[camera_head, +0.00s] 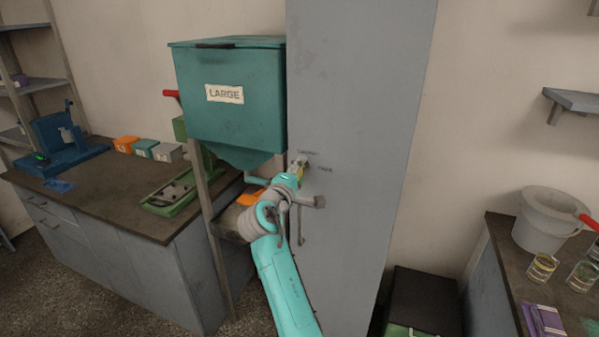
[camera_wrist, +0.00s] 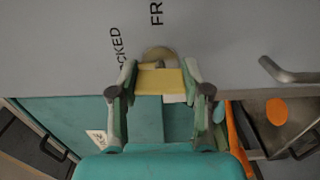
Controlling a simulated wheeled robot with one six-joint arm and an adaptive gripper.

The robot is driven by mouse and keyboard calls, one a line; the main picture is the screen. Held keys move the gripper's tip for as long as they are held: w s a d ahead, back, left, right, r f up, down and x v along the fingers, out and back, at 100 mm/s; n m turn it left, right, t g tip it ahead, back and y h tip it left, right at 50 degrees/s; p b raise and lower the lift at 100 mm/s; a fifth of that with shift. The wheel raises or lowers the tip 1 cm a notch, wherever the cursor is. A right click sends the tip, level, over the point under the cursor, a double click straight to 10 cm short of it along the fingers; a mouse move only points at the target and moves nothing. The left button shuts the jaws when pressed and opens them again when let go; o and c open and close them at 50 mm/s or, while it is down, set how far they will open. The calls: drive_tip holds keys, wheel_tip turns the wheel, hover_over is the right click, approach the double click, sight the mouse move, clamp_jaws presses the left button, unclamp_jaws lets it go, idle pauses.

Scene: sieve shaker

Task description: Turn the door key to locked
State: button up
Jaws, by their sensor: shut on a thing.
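The grey cabinet door (camera_head: 350,120) stands in the middle of the head view. Its key has a yellow grip (camera_wrist: 160,81) and sits at a round lock plate (camera_wrist: 158,54) in the wrist view. My gripper (camera_wrist: 158,88) has one finger on each side of the yellow grip and is shut on it. In the head view my gripper (camera_head: 294,177) reaches the door just under the small printed labels. The wrist view shows part of a label ending in "CKED" (camera_wrist: 117,48) left of the lock plate and "FR" (camera_wrist: 157,13) above it. The key's exact angle is hard to tell.
A teal bin marked LARGE (camera_head: 230,95) hangs close to the left of my gripper. A door handle (camera_wrist: 290,72) lies right of the key in the wrist view. A dark bench (camera_head: 110,190) is at left, and a counter with a mortar (camera_head: 545,215) is at right.

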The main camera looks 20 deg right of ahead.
idle(0.3)
drive_tip(key=o, duration=1.2)
drive_tip(key=shift+c, duration=0.2)
drive_tip(key=shift+a, duration=0.1)
drive_tip(key=v, duration=1.2)
